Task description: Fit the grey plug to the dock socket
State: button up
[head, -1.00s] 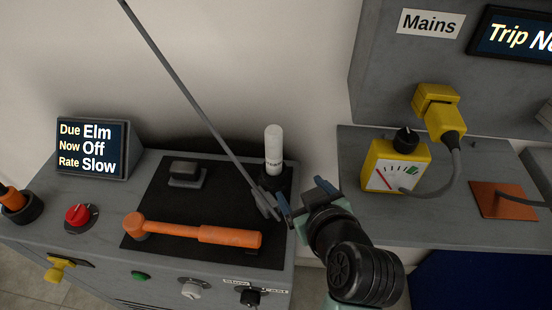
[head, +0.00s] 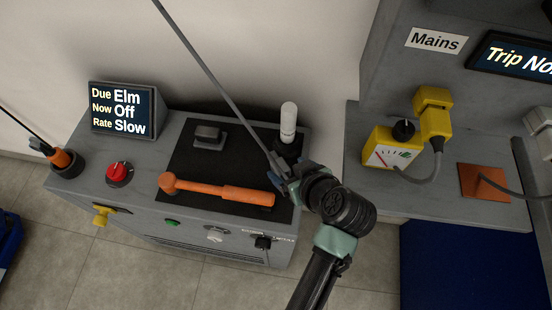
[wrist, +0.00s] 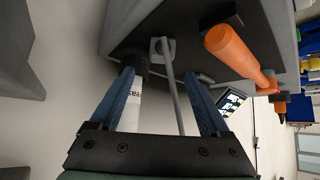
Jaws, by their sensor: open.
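My gripper (head: 280,178) is open at the right edge of the left cart's black mat (head: 190,170). In the wrist view its two blue fingers (wrist: 158,78) stand apart with nothing clamped between them. A thin grey rod or cord (head: 214,84) slants down to the gripper. In the wrist view it runs between the fingers to a small grey block (wrist: 163,47) beyond the tips, which may be the grey plug. In the head view the gripper hides that end. Another grey block (head: 207,133) sits on the mat. I cannot tell which part is the dock socket.
A white cylinder (head: 288,122) on a black base stands close behind the gripper. An orange hammer-like tool (head: 215,192) lies on the mat. The right bench holds a yellow meter (head: 388,155), a yellow plug (head: 434,115) and a copper plate (head: 483,182). A gap separates cart and bench.

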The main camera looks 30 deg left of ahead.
aim_at(281, 166)
jog(key=shift+s+f+x, duration=0.1)
jog(key=shift+x, duration=1.45)
jog(key=shift+s+f+x, duration=0.15)
jog(key=shift+x, duration=1.4)
jog(key=shift+d, duration=0.1)
jog(key=shift+c, duration=0.2)
grip_shut()
